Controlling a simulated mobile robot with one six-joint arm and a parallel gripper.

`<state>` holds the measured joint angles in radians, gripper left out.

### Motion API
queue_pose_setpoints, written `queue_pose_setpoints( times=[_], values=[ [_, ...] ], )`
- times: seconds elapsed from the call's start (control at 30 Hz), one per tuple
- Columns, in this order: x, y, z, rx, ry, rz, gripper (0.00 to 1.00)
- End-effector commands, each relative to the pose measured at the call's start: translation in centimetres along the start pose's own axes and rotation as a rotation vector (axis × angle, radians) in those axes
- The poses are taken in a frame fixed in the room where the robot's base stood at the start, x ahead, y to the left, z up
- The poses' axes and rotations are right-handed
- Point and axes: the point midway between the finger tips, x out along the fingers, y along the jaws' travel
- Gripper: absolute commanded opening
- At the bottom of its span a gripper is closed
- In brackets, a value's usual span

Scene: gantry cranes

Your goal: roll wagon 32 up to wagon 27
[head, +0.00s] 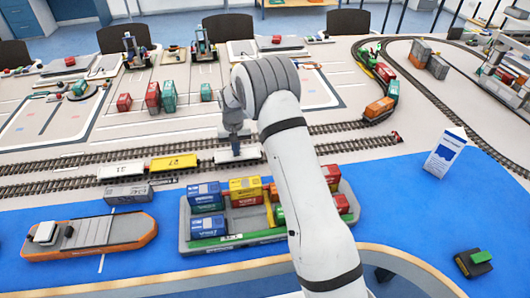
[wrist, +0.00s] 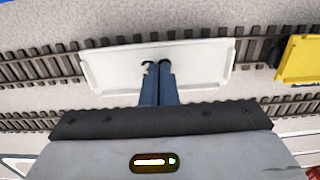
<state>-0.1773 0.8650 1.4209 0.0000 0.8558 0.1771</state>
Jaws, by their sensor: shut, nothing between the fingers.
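A white flat wagon (head: 222,156) stands on the track in the middle of the head view. It also fills the middle of the wrist view (wrist: 110,68). My gripper (head: 237,153) is shut and empty, pointing down over this wagon. Its fingertips (wrist: 156,64) appear at the wagon's deck; I cannot tell whether they touch it. A yellow wagon (head: 173,162) stands left of it on the same track. In the wrist view the yellow wagon (wrist: 301,60) is at the right edge, with a short gap between them. Another white wagon (head: 121,172) is further left. I cannot read any wagon numbers.
A barge with several containers (head: 207,226) lies on the blue water in front of the track. An orange-hulled boat (head: 92,233) is at the left. A red buffer (head: 396,137) ends the track at the right. A green and orange train (head: 379,108) stands behind.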

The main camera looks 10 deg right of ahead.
Motion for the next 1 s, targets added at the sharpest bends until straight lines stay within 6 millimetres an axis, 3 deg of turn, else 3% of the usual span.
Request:
queue_pose_setpoints(
  times=[0.67, 1.0],
  values=[
    [0.1, -4.1, 0.0, -0.001, 0.000, 0.000, 0.00],
    [0.0, -4.0, 0.0, 0.001, 0.000, 0.000, 0.00]
  ],
)
